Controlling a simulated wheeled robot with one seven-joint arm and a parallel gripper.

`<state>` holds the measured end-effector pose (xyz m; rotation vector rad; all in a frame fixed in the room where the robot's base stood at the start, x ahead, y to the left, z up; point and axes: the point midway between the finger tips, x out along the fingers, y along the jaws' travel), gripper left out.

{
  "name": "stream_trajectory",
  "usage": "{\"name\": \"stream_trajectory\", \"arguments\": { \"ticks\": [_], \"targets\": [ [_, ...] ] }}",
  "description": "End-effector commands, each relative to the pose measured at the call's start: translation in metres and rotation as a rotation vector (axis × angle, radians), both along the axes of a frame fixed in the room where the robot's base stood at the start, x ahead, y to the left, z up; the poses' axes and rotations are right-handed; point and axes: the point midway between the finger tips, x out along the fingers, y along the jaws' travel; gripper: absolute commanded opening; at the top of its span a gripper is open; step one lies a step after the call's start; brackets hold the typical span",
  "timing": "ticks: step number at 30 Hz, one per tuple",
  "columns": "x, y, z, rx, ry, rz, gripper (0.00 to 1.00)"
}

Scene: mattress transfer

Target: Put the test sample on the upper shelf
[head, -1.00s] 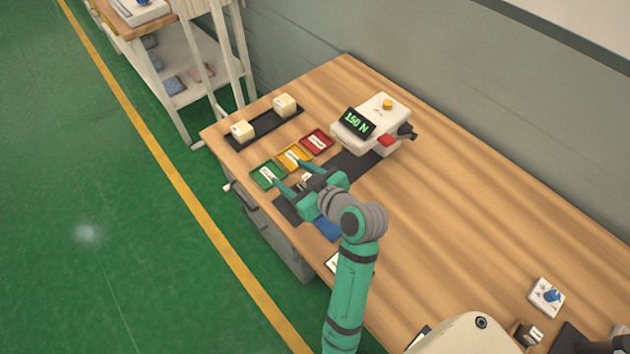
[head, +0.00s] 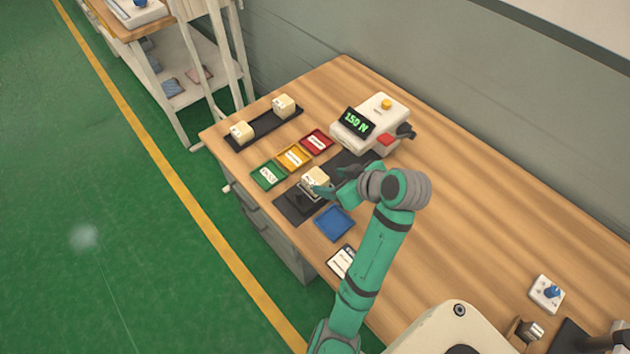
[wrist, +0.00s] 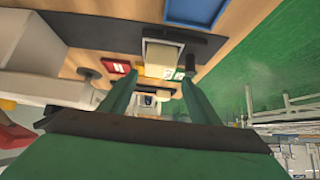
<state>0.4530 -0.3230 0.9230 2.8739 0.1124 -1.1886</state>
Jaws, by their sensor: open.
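A cream block (head: 316,178), which looks like the test sample, sits on a dark fixture on the black mat (head: 290,207). My gripper (head: 333,191) is open beside it, on its right. In the wrist view, the green fingers (wrist: 157,80) are spread apart and the cream block (wrist: 162,53) shows just beyond their tips. I cannot tell whether the fingers touch it. Two similar cream blocks stand on a black strip (head: 262,125) at the table's far left. A rack at the upper left has a wooden upper level (head: 118,22) and a white lower shelf (head: 205,84).
A white tester (head: 372,118) reading 150 N stands behind the block. Green (head: 269,174), yellow (head: 294,157) and red (head: 317,141) trays lie left of it, and a blue tray (head: 334,222) in front. The table's right half (head: 470,200) is mostly clear.

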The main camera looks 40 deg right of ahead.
Motion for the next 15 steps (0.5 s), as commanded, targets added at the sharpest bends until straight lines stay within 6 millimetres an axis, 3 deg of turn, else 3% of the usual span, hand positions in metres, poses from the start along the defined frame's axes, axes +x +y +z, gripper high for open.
{"name": "stream_trajectory", "arguments": {
  "ticks": [15],
  "targets": [
    [0.029, 0.003, -0.028, 0.001, 0.002, 0.001, 0.56]
  ]
}}
